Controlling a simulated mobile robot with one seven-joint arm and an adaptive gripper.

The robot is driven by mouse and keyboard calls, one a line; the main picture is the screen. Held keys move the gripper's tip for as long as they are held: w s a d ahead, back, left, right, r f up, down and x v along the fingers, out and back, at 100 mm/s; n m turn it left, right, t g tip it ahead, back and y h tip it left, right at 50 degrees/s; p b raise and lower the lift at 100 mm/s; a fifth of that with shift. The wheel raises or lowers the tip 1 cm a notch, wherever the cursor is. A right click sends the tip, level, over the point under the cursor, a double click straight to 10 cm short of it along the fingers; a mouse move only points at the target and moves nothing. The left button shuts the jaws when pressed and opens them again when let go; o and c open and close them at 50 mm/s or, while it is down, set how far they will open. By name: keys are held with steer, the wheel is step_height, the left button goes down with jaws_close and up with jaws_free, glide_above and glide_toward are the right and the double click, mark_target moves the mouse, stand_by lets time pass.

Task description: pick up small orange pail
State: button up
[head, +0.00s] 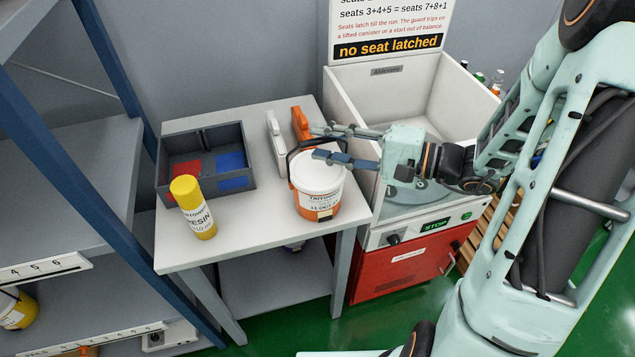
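The small orange pail (322,206) stands upright on the grey side table, near its right front corner. It has a white lid, a white label and a dark bail handle standing up above the lid. My gripper (315,142) reaches in from the right, just above the pail's lid. Its two fingers point left and are apart, one behind the other, with the raised handle close by them. Part of the handle and of the lid's far edge is hidden by the fingers. I cannot tell whether the fingers touch the handle.
On the side table (262,237) stand a yellow resin bottle (194,207), a dark divided tray (176,203) with red and blue pieces, and white and orange upright items (301,123). A white-walled machine (345,87) adjoins on the right; blue-framed shelving (70,155) is left.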

steer(key=shift+x, duration=1.05)
steer(key=shift+c, duration=0.2)
jaws_close()
steer(key=shift+r, duration=0.15)
